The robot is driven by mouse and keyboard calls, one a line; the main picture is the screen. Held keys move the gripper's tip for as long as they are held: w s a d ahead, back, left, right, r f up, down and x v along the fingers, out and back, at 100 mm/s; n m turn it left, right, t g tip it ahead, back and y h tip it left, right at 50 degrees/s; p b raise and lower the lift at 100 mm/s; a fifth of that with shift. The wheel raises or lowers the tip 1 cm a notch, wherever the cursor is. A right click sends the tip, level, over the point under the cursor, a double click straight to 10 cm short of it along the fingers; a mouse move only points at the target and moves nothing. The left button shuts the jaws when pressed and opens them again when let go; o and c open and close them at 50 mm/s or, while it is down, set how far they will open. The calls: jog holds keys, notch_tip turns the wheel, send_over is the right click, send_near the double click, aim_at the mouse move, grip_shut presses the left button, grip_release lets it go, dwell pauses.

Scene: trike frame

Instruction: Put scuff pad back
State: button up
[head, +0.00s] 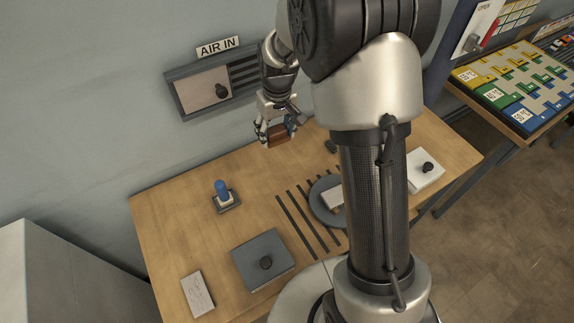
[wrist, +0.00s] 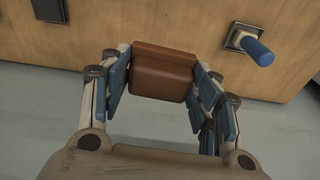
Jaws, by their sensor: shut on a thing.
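The scuff pad seems to be the brown, two-layered block in my gripper; it shows in the head view (head: 279,139) and in the wrist view (wrist: 163,72). My gripper (head: 277,127) is shut on it, with blue-padded fingers on both sides of the block in the wrist view (wrist: 163,58). The pad is held in the air by the wall, above the back of the wooden table (head: 168,215). It appears clear of the tabletop.
A blue-topped peg (head: 222,190) stands on a small base at the table's left. An "AIR IN" panel (head: 202,92) is on the wall.

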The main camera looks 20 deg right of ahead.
aim_at(274, 175)
jog(key=shift+w+a, duration=0.3)
jog(key=shift+a, duration=0.2)
jog(key=shift+n, duration=0.3)
notch_tip(274, 175, down, 19)
jog(key=b, duration=0.5)
jog(key=shift+a+f+b, duration=0.1)
jog(key=shift+f+b, duration=0.05)
jog(key=shift+b, duration=0.25)
jog(key=shift+f, duration=0.1)
jog(key=shift+f, duration=0.15)
jog(key=o, duration=1)
